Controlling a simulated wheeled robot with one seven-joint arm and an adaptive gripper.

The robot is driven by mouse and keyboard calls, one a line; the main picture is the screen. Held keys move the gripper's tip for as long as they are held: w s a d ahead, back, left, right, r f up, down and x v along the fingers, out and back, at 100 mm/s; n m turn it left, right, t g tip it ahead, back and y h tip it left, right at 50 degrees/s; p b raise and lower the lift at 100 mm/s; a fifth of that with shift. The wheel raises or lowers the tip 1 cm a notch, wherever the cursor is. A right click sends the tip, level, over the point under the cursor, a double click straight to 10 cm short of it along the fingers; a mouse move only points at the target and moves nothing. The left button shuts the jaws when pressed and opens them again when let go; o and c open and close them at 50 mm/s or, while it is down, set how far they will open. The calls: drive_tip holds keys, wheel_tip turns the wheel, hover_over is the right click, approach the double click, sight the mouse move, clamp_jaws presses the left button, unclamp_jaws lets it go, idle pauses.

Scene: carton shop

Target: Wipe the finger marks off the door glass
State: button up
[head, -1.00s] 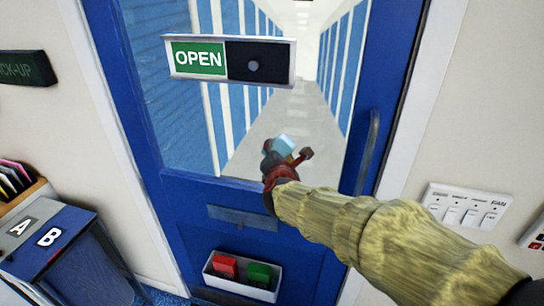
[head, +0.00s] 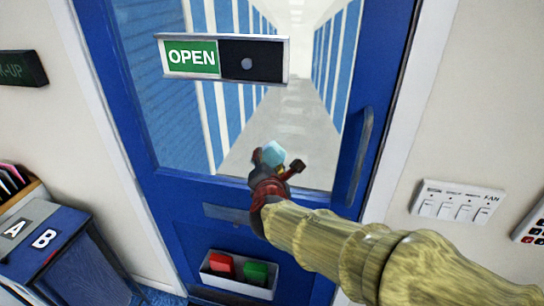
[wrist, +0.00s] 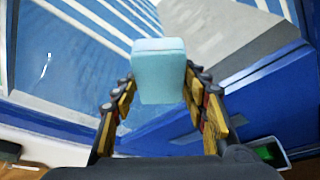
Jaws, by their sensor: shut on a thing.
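The blue door (head: 185,215) has a large glass pane (head: 290,110) with a blue-and-white striped corridor behind it. My gripper (head: 276,168) is in front of the pane's lower part. It is shut on a light blue block (head: 271,153). In the wrist view the block (wrist: 159,65) sits between both fingers of the gripper (wrist: 160,92), its far end toward the glass. I cannot tell whether it touches the pane. A small pale streak (wrist: 46,65) shows on the left in the wrist view; I cannot tell if it is a finger mark.
An OPEN sign (head: 222,59) crosses the upper pane. A door handle (head: 360,155) stands at the right. A white bin (head: 240,278) with red and green items is low on the door. A switch panel (head: 458,203) and a blue A/B cabinet (head: 75,265) flank the door.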

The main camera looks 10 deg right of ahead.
drive_tip(key=shift+s, duration=0.2)
drive_tip(key=shift+s+a, duration=0.3)
drive_tip(key=shift+s, duration=0.4)
drive_tip(key=shift+s+a, duration=0.25)
drive_tip(key=shift+s, duration=0.45)
